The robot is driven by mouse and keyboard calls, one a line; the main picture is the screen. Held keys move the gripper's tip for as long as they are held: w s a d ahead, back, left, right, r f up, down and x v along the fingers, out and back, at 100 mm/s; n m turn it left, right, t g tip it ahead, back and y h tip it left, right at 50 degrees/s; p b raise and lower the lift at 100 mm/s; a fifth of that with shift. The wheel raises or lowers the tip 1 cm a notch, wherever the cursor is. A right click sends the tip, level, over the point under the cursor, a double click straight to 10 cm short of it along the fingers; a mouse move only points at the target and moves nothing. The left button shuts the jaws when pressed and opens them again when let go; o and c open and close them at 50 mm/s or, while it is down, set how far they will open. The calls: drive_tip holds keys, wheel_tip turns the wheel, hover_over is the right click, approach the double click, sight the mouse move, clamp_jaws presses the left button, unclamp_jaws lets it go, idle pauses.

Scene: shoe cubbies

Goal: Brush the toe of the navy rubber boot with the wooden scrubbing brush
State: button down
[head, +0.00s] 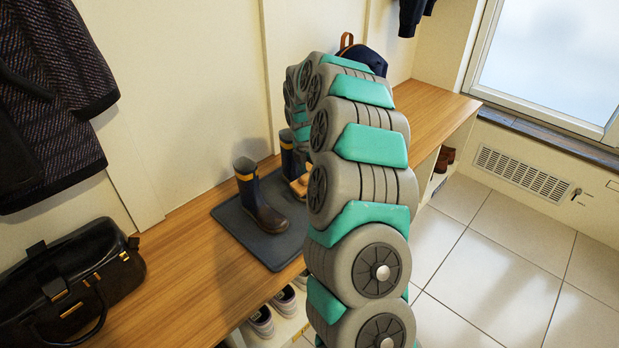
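A pair of navy rubber boots stands on a dark grey mat (232,222) on the wooden bench. The nearer boot (262,207) is upright with a yellow band near its top, and its toe points toward the bench's front edge. The farther boot (288,158) is partly hidden behind my arm. A small tan wooden piece (298,187) shows beside the boots at my arm's edge; it may be the scrubbing brush, but most of it is hidden. My gripper is not visible; my arm's links block the view there.
A black handbag (75,280) sits on the bench (185,275) at the left. A dark backpack (362,58) stands at the bench's far end. Shoes (262,322) fill cubbies below. Coats (50,100) hang at the left. The tiled floor (500,270) at right is clear.

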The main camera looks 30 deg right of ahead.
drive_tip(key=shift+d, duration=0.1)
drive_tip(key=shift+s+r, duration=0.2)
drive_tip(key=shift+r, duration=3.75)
